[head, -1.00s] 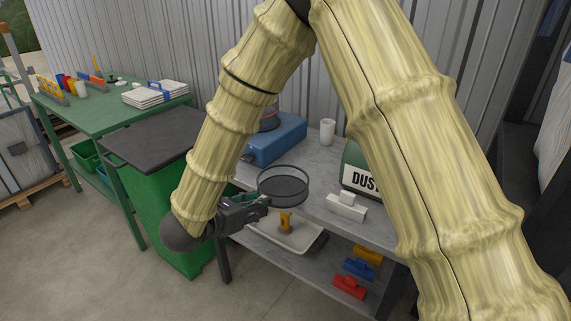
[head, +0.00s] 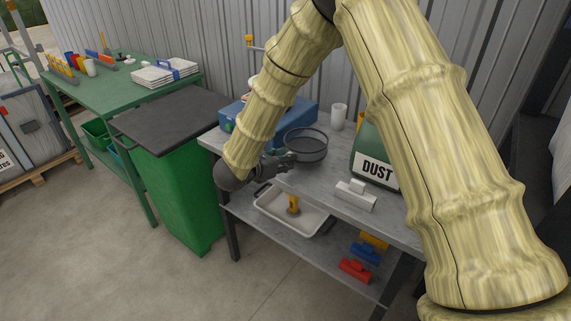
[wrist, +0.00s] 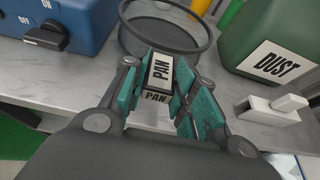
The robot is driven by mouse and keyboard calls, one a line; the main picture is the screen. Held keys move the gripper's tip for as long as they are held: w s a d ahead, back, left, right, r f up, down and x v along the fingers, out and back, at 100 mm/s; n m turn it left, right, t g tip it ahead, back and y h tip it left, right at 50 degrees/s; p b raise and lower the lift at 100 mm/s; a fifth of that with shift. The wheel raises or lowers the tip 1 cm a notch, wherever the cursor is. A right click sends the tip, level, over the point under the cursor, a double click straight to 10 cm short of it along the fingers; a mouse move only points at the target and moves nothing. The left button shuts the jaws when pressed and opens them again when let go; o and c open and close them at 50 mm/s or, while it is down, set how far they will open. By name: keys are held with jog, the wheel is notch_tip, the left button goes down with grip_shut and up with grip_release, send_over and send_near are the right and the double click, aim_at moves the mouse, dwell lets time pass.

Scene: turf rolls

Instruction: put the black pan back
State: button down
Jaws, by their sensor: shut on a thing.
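The black pan (head: 306,146) is a round, dark, shallow dish with a raised rim. In the wrist view the pan (wrist: 165,42) lies beyond my fingers, with a handle block (wrist: 160,74) labelled PAN between them. My gripper (head: 286,161) is shut on this handle, left of the pan; in the wrist view my gripper (wrist: 166,88) has teal finger pads on both sides of the block. The pan is level over the grey bench top (head: 322,182), between the blue box and the green DUST container. I cannot tell whether it touches the bench.
A blue box (head: 304,112) with a switch stands behind left, a white cup (head: 339,117) behind. The green DUST container (head: 372,150) and a white block (head: 356,195) are to the right. A tray (head: 290,213) and coloured blocks lie on the lower shelf. A green bin (head: 185,190) stands left.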

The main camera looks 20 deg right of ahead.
aim_at(286, 175)
jog(key=shift+w+d, duration=0.3)
jog(key=shift+d, duration=0.1)
jog(key=shift+w+d+f+p, duration=0.15)
jog(key=shift+f+p, duration=0.05)
jog(key=shift+p, duration=0.15)
notch_tip(286, 175, down, 3)
jog(key=shift+w+r+p, duration=0.1)
jog(key=shift+p, duration=0.35)
jog(key=shift+f, duration=0.35)
jog(key=c, duration=1.1)
grip_release()
jog(key=shift+r, duration=0.2)
jog(key=b+v, duration=0.3)
jog(key=v, duration=0.9)
